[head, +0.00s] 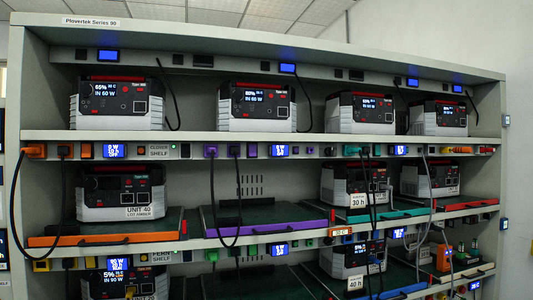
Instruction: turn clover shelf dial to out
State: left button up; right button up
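The clover shelf label (159,152) is a small white tag on the front edge of the second shelf, at the left. To its left on the same edge are a lit blue display (113,151) and an orange switch-like part (86,151). A small dark part (186,151) sits just right of the label. I cannot tell which small part is the dial, or how it is set. Neither gripper is in view.
A tall grey rack holds several power units, such as one on the top shelf (117,102) and Unit 40 (121,192) on an orange-fronted tray (105,240).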

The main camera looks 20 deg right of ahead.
aim_at(329, 151)
jog(key=i, duration=0.6)
jog(key=i+z, duration=0.15)
jog(key=z, duration=0.2)
jog(key=i+z, duration=0.15)
jog(key=z, duration=0.2)
jog(key=i+z, duration=0.15)
jog(key=z, duration=0.2)
jog(key=j, duration=0.05)
